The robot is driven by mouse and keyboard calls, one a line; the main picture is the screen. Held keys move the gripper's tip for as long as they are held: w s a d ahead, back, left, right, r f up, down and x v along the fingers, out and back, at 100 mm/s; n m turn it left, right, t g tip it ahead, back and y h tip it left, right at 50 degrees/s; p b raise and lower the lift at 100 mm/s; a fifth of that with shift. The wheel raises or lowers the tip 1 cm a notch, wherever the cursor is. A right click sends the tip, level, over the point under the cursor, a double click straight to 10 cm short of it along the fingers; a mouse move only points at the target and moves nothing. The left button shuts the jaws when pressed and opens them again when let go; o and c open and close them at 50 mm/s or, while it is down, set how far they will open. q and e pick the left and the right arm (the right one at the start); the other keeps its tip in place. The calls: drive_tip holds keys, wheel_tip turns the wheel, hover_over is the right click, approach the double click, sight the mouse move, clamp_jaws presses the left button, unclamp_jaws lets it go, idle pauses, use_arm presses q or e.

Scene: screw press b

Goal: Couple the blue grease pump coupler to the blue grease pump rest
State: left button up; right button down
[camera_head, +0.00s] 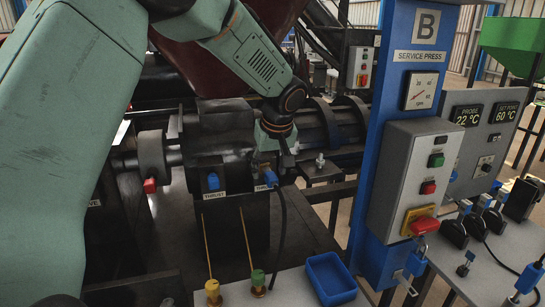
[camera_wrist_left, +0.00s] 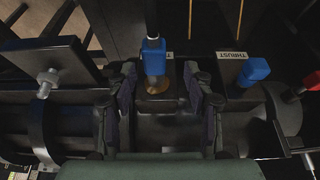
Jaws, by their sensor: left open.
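A blue coupler (camera_head: 271,178) with a black hose stands on a fitting of the dark machine, beside a small label. It shows in the left wrist view (camera_wrist_left: 154,62) above a brass-coloured base. My left gripper (camera_head: 280,147) is just above and behind it in the head view. In the left wrist view the gripper (camera_wrist_left: 160,82) is open, its fingers apart on either side of the coupler's base area; contact cannot be told. I cannot clearly identify the blue grease pump rest. My right gripper is not in view.
A blue cap (camera_head: 213,181) stands by the THRUST label, left of the coupler. Yellow (camera_head: 212,290) and green (camera_head: 257,281) fittings and a blue tray (camera_head: 331,277) are in front. A blue post (camera_head: 388,150) with a control box (camera_head: 415,177) stands right. A bolt (camera_wrist_left: 47,80) protrudes nearby.

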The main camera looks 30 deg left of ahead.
use_arm(q)
drive_tip(key=shift+w+a+f, duration=0.15)
drive_tip(key=shift+a+f, duration=0.05)
drive_tip(key=shift+f, duration=0.4)
drive_tip(key=shift+w+f, duration=0.25)
drive_tip(key=shift+f, duration=0.05)
drive_tip(key=shift+w+d+f, duration=0.2)
drive_tip(key=shift+w+d, duration=0.05)
drive_tip(key=shift+w, duration=0.05)
drive_tip(key=shift+s+a+r, duration=0.1)
drive_tip(key=shift+s+a, duration=0.05)
drive_tip(key=shift+s, duration=0.05)
drive_tip(key=shift+s+a, duration=0.15)
drive_tip(key=shift+a, duration=0.05)
drive_tip(key=shift+c, duration=1.3)
drive_tip(key=shift+w+d, duration=0.3)
drive_tip(key=c, duration=0.4)
drive_tip(key=shift+s+a, duration=0.15)
drive_tip(key=shift+a, duration=0.05)
clamp_jaws()
drive_tip(key=shift+o, duration=0.2)
unclamp_jaws()
clamp_jaws()
